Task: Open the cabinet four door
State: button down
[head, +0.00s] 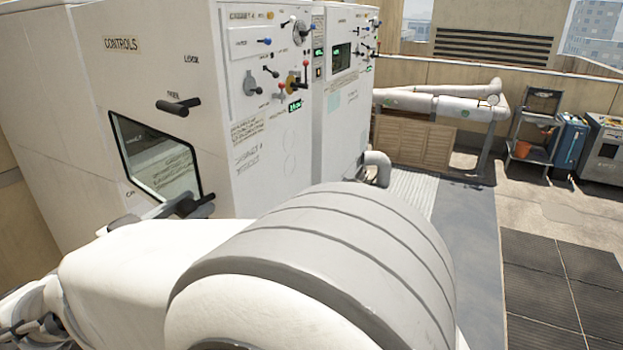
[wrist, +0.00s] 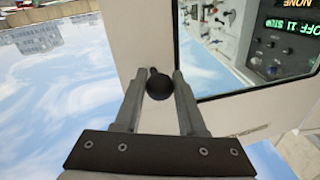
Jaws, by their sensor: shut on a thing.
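The cabinet labelled as cabinet 4 (head: 85,75) is a tall white unit at the left of the head view. Its side face reads "CONTROLS" and carries a dark-framed window (head: 155,160). A black lever (head: 178,106) sticks out above the window, near the words "OPEN" and "LOCK". A dark handle-like part (head: 192,206) shows at the window's lower edge, partly behind my arm. In the wrist view my gripper (wrist: 159,84) is shut on a round black knob (wrist: 159,86) beside the window (wrist: 245,45). I see no clear gap at the door's edge.
The front panel (head: 270,90) has several knobs, levers and green displays. A second white cabinet (head: 345,110) stands just behind. Pipes (head: 440,105), a shelf trolley (head: 535,125) and a blue box (head: 570,140) stand at the back right.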

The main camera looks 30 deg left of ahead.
jog(key=c, duration=0.5)
grip_release()
jog(key=s+b, duration=0.3)
jog(key=s, duration=1.4)
jog(key=shift+s+d+b, duration=0.2)
jog(key=shift+b, duration=0.1)
